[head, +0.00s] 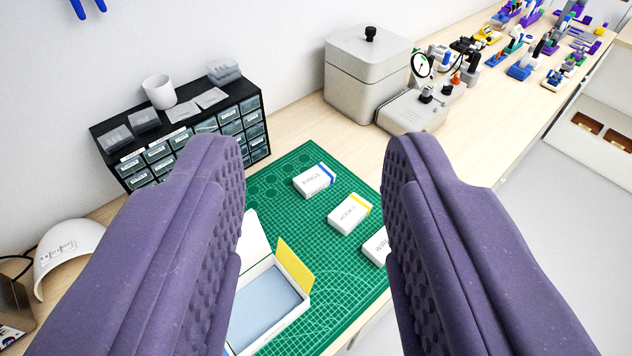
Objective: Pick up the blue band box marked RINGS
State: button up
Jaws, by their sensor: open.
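The box marked RINGS (312,181) is small and white with a blue band at its right end. It lies on the far part of the green cutting mat (290,163). My gripper (313,150) is open and empty. Its two purple padded fingers frame the view left and right, and the box shows in the gap between them, further off and apart from both. Nothing hides the box.
A white box with a yellow band (348,214) lies just nearer, and another white box (376,247) is partly behind the right finger. An open box (262,305) lies on the near mat. A black drawer cabinet (257,103) stands behind left, a grey lidded container (362,75) behind.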

aim_at(309, 183)
jog(key=i+l, duration=0.4)
jog(key=i+l+u, duration=0.1)
jog(key=i+l, duration=0.35)
jog(key=l, duration=0.15)
jog(key=i+l, duration=0.4)
jog(key=l, duration=0.15)
